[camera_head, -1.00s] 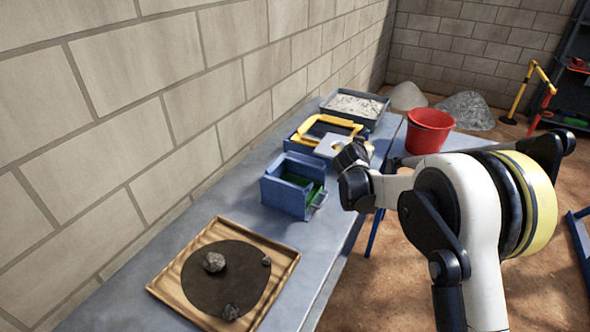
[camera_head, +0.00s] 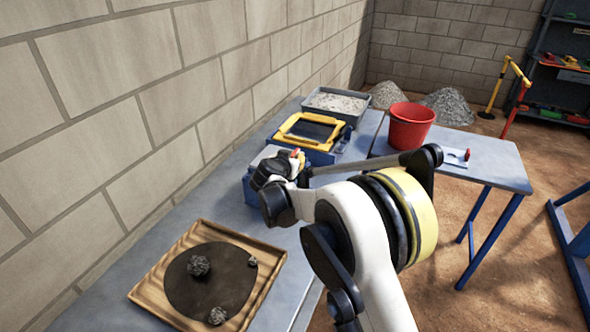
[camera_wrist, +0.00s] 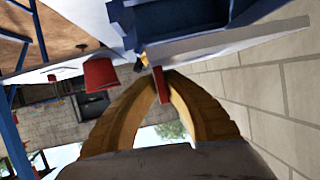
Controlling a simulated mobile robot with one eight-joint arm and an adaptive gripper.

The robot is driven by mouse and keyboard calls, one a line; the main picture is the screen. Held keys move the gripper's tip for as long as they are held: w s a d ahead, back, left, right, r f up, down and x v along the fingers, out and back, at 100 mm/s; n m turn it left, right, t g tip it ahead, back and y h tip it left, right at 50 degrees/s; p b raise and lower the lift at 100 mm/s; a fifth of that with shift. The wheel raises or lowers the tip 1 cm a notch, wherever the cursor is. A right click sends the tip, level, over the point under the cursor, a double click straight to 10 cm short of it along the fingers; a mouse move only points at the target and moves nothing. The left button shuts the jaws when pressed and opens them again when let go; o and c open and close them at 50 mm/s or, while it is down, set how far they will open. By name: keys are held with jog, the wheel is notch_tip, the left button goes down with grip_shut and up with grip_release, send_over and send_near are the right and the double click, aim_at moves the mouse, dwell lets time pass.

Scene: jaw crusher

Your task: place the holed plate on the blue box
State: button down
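A light grey flat plate (camera_head: 268,153) with a red handle (camera_head: 297,153) is over the near blue box (camera_head: 250,188) in the head view. My gripper (camera_head: 284,165) is at its right edge, partly hidden by my wrist. In the wrist view, the yellow fingers (camera_wrist: 160,80) close around the red handle (camera_wrist: 162,86), and the plate (camera_wrist: 235,45) shows as a pale slab seen nearly edge-on. Its hole is not visible. I cannot tell whether the plate touches the box.
Behind stand a blue unit with a yellow frame (camera_head: 312,128) and a grey gravel tray (camera_head: 337,104). A wooden tray (camera_head: 165,290) with rocks lies in front. A red bucket (camera_head: 410,125) and another pale plate (camera_head: 455,157) are on the right table. The wall borders the bench's left.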

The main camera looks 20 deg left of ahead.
jog(key=shift+f+b, duration=0.65)
jog(key=shift+f, duration=1.2)
jog(key=shift+f, duration=0.1)
jog(key=c, duration=1.6)
grip_release()
jog(key=shift+s+r, duration=0.25)
jog(key=shift+r, duration=0.05)
jog(key=p+v, duration=0.2)
jog(key=v, duration=0.9)
jog(key=shift+s+p, duration=0.2)
jog(key=shift+p, duration=0.2)
jog(key=shift+d+r, duration=0.1)
jog(key=shift+d, duration=0.05)
